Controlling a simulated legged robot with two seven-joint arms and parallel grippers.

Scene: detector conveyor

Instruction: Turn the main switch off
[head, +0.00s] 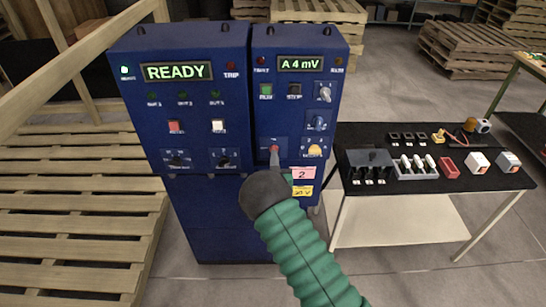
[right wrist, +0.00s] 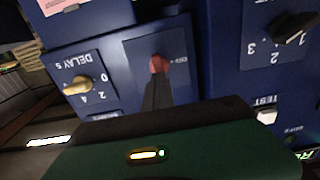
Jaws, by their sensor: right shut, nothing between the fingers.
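The main switch appears to be the small red-tipped lever (head: 274,149) low on the right blue cabinet (head: 262,100). It also shows as a red tip (right wrist: 159,64) on a dark blue plate in the right wrist view. My right gripper (head: 275,157) is shut and empty, its fingertips right at the red tip. In the right wrist view the dark fingers (right wrist: 157,88) overlap the lever's lower part, so I cannot tell whether they touch it. The left display (head: 177,72) reads READY and the right display (head: 300,64) reads A 4 mV. My left gripper is out of view.
A yellow DELAY knob (head: 314,151) sits close to the right of the lever, with other knobs and buttons above. Pink and yellow labels (head: 303,173) are below. A black table (head: 350,140) with small parts stands at right. Wooden pallets (head: 70,210) lie at left.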

